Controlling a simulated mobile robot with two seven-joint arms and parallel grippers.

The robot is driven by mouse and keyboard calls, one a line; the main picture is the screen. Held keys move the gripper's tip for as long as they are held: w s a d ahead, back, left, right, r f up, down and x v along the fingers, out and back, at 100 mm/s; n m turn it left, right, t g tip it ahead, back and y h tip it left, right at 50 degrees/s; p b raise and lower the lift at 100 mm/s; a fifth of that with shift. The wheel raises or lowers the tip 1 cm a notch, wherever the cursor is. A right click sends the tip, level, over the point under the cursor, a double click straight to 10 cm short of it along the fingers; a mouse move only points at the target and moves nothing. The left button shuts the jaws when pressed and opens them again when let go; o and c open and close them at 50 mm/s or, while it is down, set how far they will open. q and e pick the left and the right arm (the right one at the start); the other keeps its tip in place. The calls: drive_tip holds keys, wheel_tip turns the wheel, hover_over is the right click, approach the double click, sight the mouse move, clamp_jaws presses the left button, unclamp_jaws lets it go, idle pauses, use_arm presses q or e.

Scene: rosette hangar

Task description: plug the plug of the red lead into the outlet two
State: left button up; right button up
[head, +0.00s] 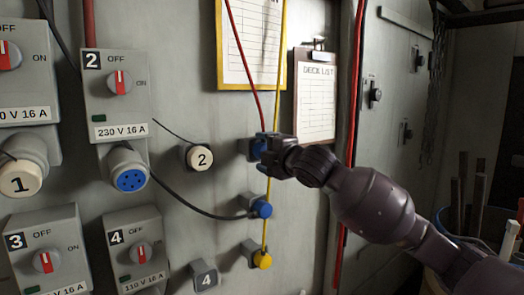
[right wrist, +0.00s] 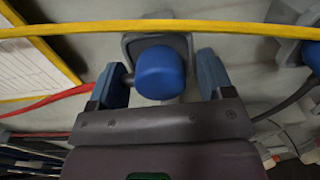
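Outlet two (head: 118,95) is a grey box on the wall with a red rotary switch. Its round blue socket (head: 131,179) faces out, uncovered. The red lead (head: 243,62) hangs down to a blue plug (head: 259,148) seated in a grey wall holder. My right gripper (head: 270,153) is at this plug and partly hides it. In the right wrist view the blue plug (right wrist: 160,73) lies between the two open fingers (right wrist: 161,80), with a small gap on each side. My left gripper is not in view.
The yellow lead (right wrist: 60,31) crosses close by the holder, down to a yellow plug (head: 263,260). A black lead (head: 190,204) runs to another blue plug (head: 262,208) below. A cap marked 2 (head: 202,157) sits between outlet and holder. A clipboard (head: 315,100) hangs at right.

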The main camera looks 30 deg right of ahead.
drive_tip(key=c, duration=1.2)
drive_tip(key=shift+o, duration=0.2)
drive_tip(key=shift+s, duration=0.75)
drive_tip(key=shift+s+d, duration=0.1)
drive_tip(key=shift+s, duration=0.05)
drive_tip(key=shift+s+d+b, duration=0.1)
drive_tip(key=shift+s+b, duration=0.5)
drive_tip(key=shift+s, duration=1.45)
